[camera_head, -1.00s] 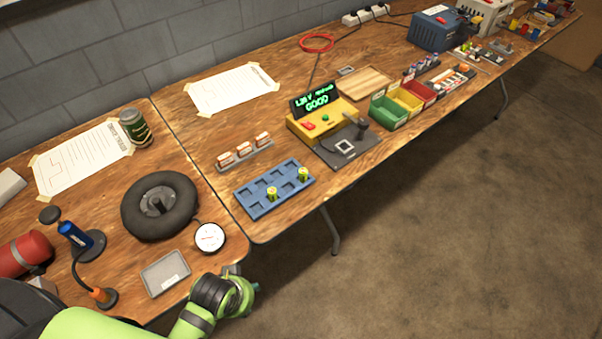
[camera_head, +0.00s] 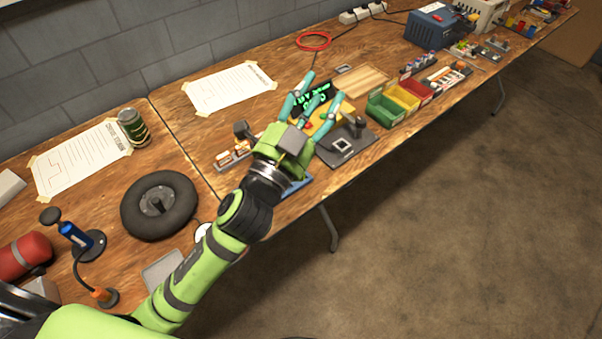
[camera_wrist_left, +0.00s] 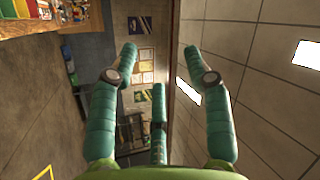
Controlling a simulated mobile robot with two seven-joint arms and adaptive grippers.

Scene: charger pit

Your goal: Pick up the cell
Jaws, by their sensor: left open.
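My left gripper (camera_head: 312,98) is open, its teal fingers spread above the yellow tester (camera_head: 330,125) and the blue tray (camera_head: 298,187). My arm and gripper cover most of the tray; only a strip of its edge shows. The yellow-green cells seen in the tray earlier are hidden now. In the left wrist view the open fingers (camera_wrist_left: 158,62) have nothing between them, and no cell shows there. The tester's screen (camera_head: 316,98) is lit green and partly covered by the fingers. My right gripper is not in view.
A dark pad (camera_head: 343,146) with a white square lies at the table's front edge. Green (camera_head: 386,111), yellow and red bins and a wooden tray (camera_head: 359,82) stand to the right. A black wheel (camera_head: 160,206) lies on the left table. The floor in front is clear.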

